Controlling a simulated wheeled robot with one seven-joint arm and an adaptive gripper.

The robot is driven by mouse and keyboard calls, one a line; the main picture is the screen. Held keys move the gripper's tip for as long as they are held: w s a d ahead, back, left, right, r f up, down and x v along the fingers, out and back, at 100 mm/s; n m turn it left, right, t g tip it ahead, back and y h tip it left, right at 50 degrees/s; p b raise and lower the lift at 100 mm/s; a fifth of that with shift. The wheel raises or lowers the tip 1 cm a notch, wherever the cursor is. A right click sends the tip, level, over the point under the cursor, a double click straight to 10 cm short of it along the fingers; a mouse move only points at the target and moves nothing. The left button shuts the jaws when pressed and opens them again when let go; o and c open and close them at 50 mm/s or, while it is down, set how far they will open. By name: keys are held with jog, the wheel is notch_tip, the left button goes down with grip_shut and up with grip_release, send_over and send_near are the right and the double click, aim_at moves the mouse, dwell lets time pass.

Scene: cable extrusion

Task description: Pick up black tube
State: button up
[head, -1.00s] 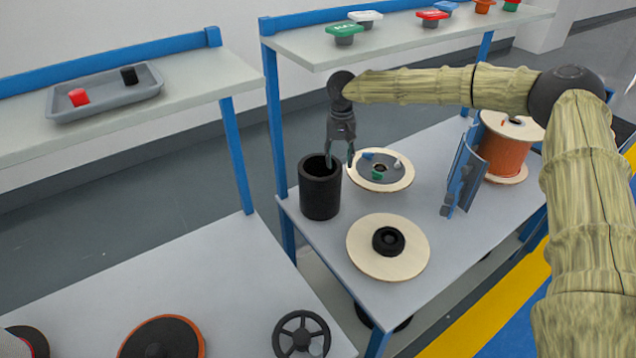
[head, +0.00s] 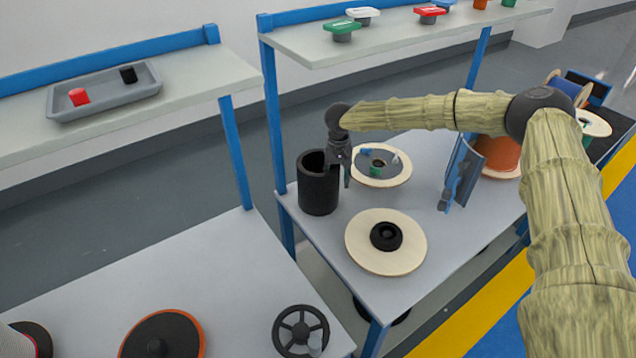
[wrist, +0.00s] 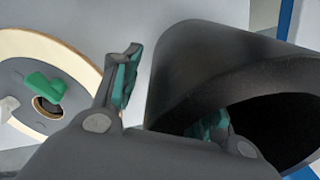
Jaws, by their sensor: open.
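The black tube (head: 318,195) stands upright at the left edge of the middle table, with its open mouth facing up. In the wrist view the tube (wrist: 205,55) fills the right side. My gripper (head: 338,176) is open at the tube's right rim, pointing down. In the wrist view the fingers of my gripper (wrist: 167,95) straddle the tube's wall: the left finger is outside it, and the right finger shows against the dark mouth. I cannot tell whether either finger touches the wall. The inside finger is mostly hidden in the head view.
A reel with small coloured parts (head: 398,179) lies just right of the tube. A pale disc with a black hub (head: 358,256) lies in front. A blue curved bracket (head: 461,175) and an orange reel (head: 497,155) stand farther right. A shelf (head: 390,38) hangs above.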

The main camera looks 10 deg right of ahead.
grip_shut()
jog(key=shift+r, duration=0.15)
